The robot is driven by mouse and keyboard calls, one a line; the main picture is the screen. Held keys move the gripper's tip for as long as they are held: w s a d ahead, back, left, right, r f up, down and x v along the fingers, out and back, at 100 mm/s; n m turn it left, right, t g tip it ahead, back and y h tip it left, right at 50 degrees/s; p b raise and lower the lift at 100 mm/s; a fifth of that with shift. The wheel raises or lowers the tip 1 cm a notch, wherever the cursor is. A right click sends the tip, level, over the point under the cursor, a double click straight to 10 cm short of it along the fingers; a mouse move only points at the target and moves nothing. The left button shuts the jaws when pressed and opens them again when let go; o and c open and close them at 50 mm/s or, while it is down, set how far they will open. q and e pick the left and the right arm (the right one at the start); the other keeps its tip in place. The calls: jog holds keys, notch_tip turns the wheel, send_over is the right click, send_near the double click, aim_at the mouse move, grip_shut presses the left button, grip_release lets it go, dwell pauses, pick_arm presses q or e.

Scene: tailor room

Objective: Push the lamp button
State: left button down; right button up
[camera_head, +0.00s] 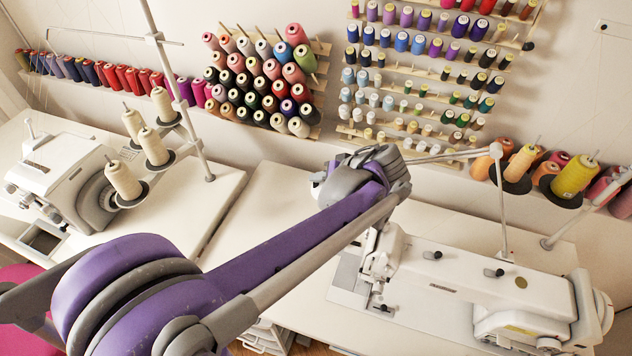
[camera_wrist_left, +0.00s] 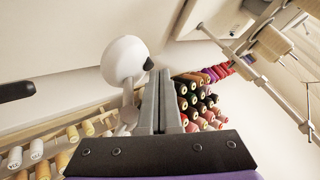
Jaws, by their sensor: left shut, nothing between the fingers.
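The lamp's rounded white head (camera_wrist_left: 122,60) is in the left wrist view, just left of my fingertips, on a pale stem. A small dark spot shows at its right edge; I cannot tell whether this is the button. My left gripper (camera_wrist_left: 157,76) is shut and empty, its two dark fingers side by side. I cannot tell whether they touch the lamp. In the head view my purple left arm reaches over the table, and its wrist hides the fingers and most or all of the lamp. My right gripper is out of view.
A white sewing machine (camera_head: 470,285) stands on the right table, with thread stands behind it. Another machine (camera_head: 60,180) and cream cones (camera_head: 122,180) are on the left table (camera_head: 205,190). Racks of colored spools (camera_head: 265,85) hang on the wall.

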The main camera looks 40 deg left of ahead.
pick_arm(q)
jog(key=shift+f, duration=0.15)
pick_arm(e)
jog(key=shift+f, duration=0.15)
pick_arm(q)
jog(key=shift+f, duration=0.35)
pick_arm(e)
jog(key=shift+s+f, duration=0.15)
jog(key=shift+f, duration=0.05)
pick_arm(q)
jog(key=shift+r, duration=0.1)
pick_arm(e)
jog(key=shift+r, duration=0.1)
pick_arm(q)
jog(key=shift+r, duration=0.35)
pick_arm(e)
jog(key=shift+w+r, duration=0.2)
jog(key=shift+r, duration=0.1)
